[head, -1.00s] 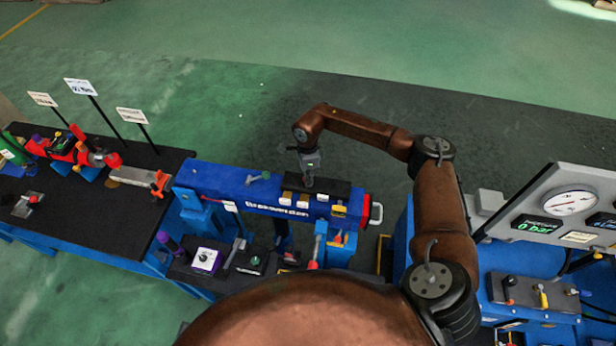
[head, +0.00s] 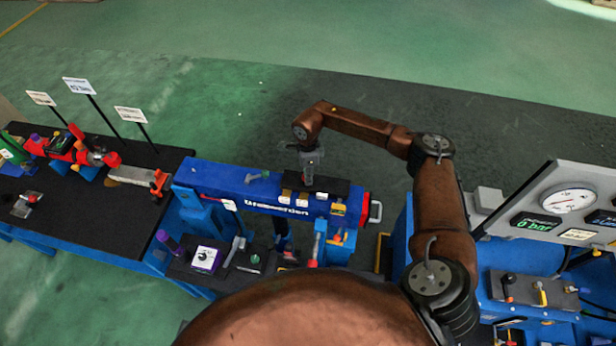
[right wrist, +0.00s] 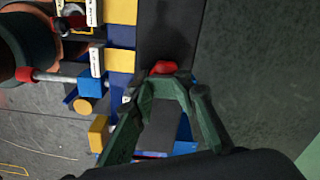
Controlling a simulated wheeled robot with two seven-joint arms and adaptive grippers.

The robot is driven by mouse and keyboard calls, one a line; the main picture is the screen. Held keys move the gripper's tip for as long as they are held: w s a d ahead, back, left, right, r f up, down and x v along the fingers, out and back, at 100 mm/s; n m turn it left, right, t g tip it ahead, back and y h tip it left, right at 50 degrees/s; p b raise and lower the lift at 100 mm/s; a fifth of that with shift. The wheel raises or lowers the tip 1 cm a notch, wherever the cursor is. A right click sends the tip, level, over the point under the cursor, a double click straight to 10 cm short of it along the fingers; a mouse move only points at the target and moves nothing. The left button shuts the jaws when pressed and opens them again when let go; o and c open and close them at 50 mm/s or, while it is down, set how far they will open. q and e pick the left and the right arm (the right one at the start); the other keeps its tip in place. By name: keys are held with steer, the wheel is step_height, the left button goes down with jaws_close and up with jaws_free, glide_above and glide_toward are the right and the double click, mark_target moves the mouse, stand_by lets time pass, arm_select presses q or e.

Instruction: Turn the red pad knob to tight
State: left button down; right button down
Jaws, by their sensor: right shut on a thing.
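The red pad knob (right wrist: 163,68) shows in the right wrist view as a small rounded red cap on a dark block, just at the fingertips. My right gripper (right wrist: 166,84) is shut on it, its two dark green fingers on either side. In the head view my right gripper (head: 308,183) points down onto the black block on top of the blue beam (head: 225,187). There the fingers hide the knob. Any tight mark beside the knob cannot be read. My left gripper is not in view.
A black table (head: 95,215) with red parts and sign posts stands at the left. A grey gauge panel (head: 545,205) and a control box with levers (head: 535,294) stand at the right. Small yellow and white blocks line the beam near my gripper. Open floor lies behind.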

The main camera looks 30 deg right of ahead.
steer(key=shift+w+d+r, duration=0.15)
steer(key=shift+w+r, duration=0.3)
steer(key=shift+w, duration=0.15)
steer(key=c, duration=1.9)
jaws_free()
steer(key=shift+w+f, duration=0.1)
steer(key=shift+f, duration=0.05)
steer(key=o, duration=0.3)
steer(key=shift+f, duration=0.1)
steer(key=shift+s, duration=0.25)
steer(key=shift+s+f, duration=0.1)
steer(key=shift+f, duration=0.1)
step_height(320, 180, up, 12)
steer(key=shift+r, duration=0.15)
